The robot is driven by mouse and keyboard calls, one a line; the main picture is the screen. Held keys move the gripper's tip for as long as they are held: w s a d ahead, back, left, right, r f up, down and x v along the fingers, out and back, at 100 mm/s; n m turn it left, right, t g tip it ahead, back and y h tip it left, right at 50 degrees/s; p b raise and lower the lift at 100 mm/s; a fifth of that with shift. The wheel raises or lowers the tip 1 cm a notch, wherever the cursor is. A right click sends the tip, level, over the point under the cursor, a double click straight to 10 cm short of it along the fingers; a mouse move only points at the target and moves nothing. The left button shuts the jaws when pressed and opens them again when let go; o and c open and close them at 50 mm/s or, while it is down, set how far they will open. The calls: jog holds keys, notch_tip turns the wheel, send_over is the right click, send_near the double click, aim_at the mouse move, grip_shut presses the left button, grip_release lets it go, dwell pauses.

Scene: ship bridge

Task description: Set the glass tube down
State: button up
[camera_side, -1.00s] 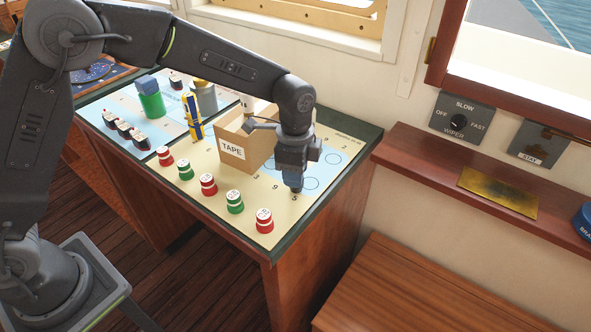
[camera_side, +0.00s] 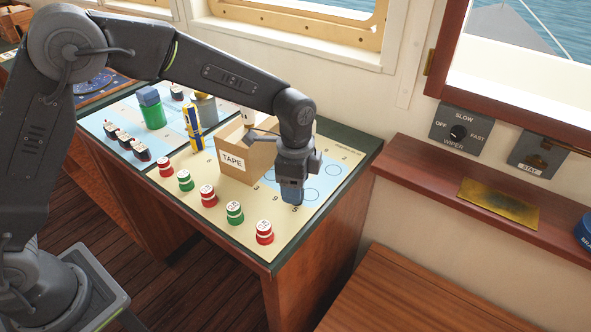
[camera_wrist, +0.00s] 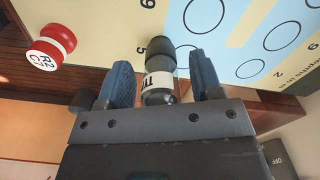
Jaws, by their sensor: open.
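The glass tube (camera_wrist: 159,82) shows in the wrist view as a dark cylinder with a white label band, partly cut off by my gripper's body. It stands between the two blue fingers of my gripper (camera_wrist: 162,82), with a gap on each side. Its far dark end is over the chart beside a printed 5; I cannot tell whether it sits in a printed circle. In the side view my gripper (camera_side: 291,192) is open, low over the chart's near right part, and hides the tube.
A cardboard TAPE box (camera_side: 232,163) stands just left of my gripper. Red and green spools, including a red one (camera_side: 264,232), line the chart's front edge. A blue-and-yellow object (camera_side: 193,122) and green cylinder (camera_side: 152,108) stand farther left. Blue circles to the right look empty.

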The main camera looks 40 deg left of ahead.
notch_tip(320, 180, up, 13)
jog(key=shift+r, duration=0.1)
jog(key=shift+s+r, duration=0.1)
jog(key=shift+r, duration=0.1)
jog(key=s+a+r+n+t, duration=0.2)
jog(key=s+a+r+n, duration=0.1)
jog(key=s+a, duration=0.3)
jog(key=s+a+r+n+t, duration=0.2)
jog(key=s+a+n, duration=0.3)
jog(key=s, duration=0.6)
jog(key=shift+s+a+r+n, duration=0.15)
jog(key=shift+a+r+n, duration=0.3)
jog(key=shift+n, duration=0.35)
jog(key=shift+o, duration=0.4)
jog(key=s+a+f+n+t, duration=0.1)
jog(key=s+a+f+n, duration=0.1)
jog(key=s, duration=0.4)
jog(key=shift+s+f+n+t, duration=0.3)
jog(key=shift+f+n, duration=0.4)
jog(key=shift+n, duration=0.3)
